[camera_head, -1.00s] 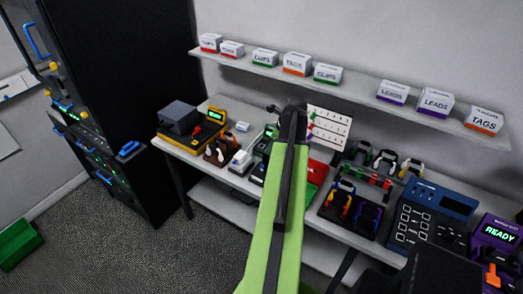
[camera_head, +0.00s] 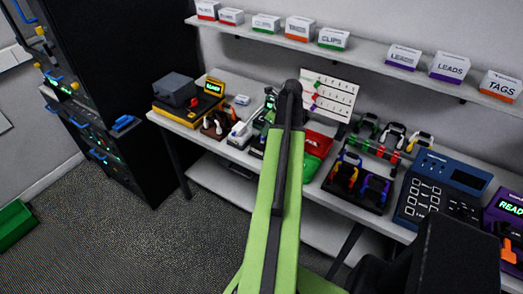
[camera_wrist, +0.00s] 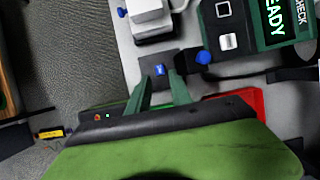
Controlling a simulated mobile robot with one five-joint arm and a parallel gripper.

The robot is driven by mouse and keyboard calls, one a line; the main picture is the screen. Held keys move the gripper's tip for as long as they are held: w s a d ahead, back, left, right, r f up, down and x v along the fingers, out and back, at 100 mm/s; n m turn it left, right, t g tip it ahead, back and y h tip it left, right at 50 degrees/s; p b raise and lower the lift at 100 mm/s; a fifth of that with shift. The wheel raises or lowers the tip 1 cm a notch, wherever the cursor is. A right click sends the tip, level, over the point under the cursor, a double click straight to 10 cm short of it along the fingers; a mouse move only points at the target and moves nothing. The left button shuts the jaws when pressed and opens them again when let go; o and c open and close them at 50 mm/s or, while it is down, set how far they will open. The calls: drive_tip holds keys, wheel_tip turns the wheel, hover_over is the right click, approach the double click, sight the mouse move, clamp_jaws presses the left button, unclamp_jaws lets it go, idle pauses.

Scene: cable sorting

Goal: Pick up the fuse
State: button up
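A small blue piece (camera_wrist: 160,70), possibly the fuse, shows in the wrist view on a dark block (camera_wrist: 152,62). It is too small to identify surely. My gripper (camera_wrist: 160,76) has two dark green fingers standing apart, with their tips beside the dark block and the blue piece between them in the picture. I cannot tell whether they touch it. In the head view my green arm reaches over the bench, and my gripper is hidden behind it.
A green tester (camera_wrist: 245,25) with a lit screen and a blue knob (camera_wrist: 203,57) lie right of the fingers. A white device (camera_wrist: 152,20) is just beyond. A red and green pouch (camera_head: 316,150) lies beside my arm. A shelf (camera_head: 350,55) with boxes hangs above the bench (camera_head: 215,150).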

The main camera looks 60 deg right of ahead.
sight(262, 141)
drive_tip(key=b+x, duration=0.5)
drive_tip(key=shift+f, duration=0.25)
drive_tip(key=shift+r, duration=0.2)
clamp_jaws()
